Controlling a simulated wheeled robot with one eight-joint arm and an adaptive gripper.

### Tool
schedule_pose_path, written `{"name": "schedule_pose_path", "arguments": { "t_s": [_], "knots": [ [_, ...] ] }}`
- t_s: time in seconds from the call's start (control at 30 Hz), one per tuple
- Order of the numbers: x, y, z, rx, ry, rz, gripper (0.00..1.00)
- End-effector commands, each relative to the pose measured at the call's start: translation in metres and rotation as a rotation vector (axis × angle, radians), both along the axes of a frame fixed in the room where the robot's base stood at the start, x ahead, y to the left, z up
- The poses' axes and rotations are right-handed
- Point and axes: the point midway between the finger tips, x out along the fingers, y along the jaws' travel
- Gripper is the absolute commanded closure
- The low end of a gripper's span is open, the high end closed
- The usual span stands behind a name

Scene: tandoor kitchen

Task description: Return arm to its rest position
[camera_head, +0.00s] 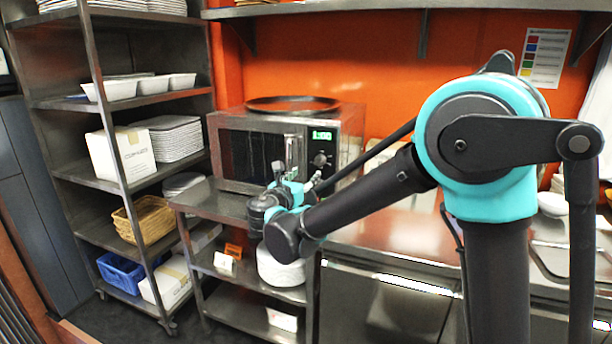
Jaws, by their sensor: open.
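My arm reaches from the right of the head view toward the microwave (255,150), with teal and dark joints. My gripper (296,173) is at the far end of the arm, in front of the microwave's right side. Its jaws point up and away from me and are open, with nothing seen between them. The wrist hides part of the gripper. I cannot tell how far it is from the microwave front, whose display is lit green.
A dark round tray (293,103) lies on the microwave. A steel rack (75,103) with boxes, dishes and baskets stands left. A counter (400,236) lies right, below an overhead shelf (390,10).

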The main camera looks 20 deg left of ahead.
Motion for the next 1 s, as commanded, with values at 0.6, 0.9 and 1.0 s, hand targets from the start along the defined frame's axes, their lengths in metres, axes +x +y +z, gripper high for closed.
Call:
{"name": "schedule_pose_path", "arguments": {
  "t_s": [0.6,0.9,1.0],
  "knots": [
    [0.033,-0.139,-0.045,0.378,0.167,-0.216,0.46],
    [0.000,-0.322,-0.126,1.055,0.292,-0.645,0.46],
    [-0.028,-0.368,-0.153,1.290,0.290,-0.808,0.46]
  ]
}}
